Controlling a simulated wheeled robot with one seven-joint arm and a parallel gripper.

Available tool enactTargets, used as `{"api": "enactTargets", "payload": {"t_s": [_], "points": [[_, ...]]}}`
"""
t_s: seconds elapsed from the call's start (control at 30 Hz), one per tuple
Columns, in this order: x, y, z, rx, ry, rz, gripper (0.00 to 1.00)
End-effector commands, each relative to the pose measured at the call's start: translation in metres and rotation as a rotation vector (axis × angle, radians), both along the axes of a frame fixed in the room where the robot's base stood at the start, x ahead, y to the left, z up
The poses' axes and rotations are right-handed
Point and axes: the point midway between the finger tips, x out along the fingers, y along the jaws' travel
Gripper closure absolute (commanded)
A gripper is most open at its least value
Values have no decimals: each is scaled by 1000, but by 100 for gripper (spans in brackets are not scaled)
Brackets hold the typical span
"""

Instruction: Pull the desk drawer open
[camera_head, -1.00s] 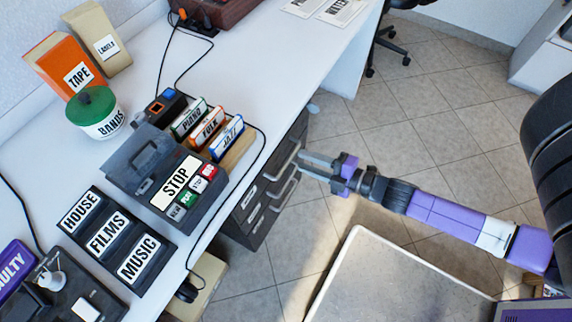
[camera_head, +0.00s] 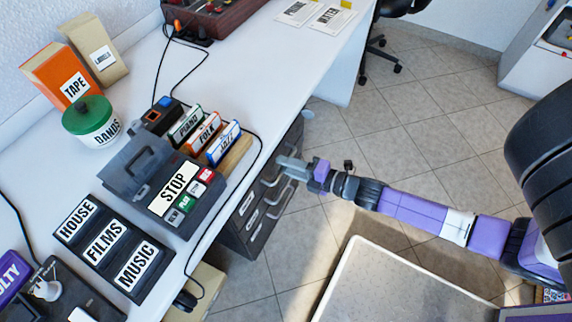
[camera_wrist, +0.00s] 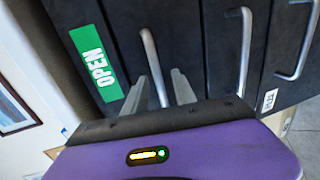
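The dark desk drawer unit (camera_head: 262,222) stands under the desk's right side, with several drawer fronts and metal bar handles. The drawers look shut. My gripper (camera_head: 284,164) is at the upper handles in the head view. In the wrist view its two fingers (camera_wrist: 160,80) are apart, with the labelled drawer's handle between them. I see gaps beside the bar, so they are not closed on it. Exact fingertip depth is unclear.
The white desk (camera_head: 290,75) carries a black STOP device (camera_head: 175,190), a HOUSE/FILMS/MUSIC tray (camera_head: 105,240), and a green-lidded jar (camera_head: 92,122). More drawer handles (camera_wrist: 244,50) lie to the right in the wrist view. The tiled floor (camera_head: 400,125) right of the drawers is open.

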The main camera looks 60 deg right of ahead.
Motion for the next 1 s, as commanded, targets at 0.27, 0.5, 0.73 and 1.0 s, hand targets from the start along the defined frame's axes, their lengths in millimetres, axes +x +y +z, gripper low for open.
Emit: {"api": "enactTargets", "payload": {"t_s": [0.27, 0.5, 0.73, 1.0], "points": [[4, 0, -1, 0, 1, -1, 68], [4, 0, -1, 0, 1, -1, 100], [4, 0, -1, 0, 1, -1, 100], [4, 0, -1, 1, 2, -1, 100]]}}
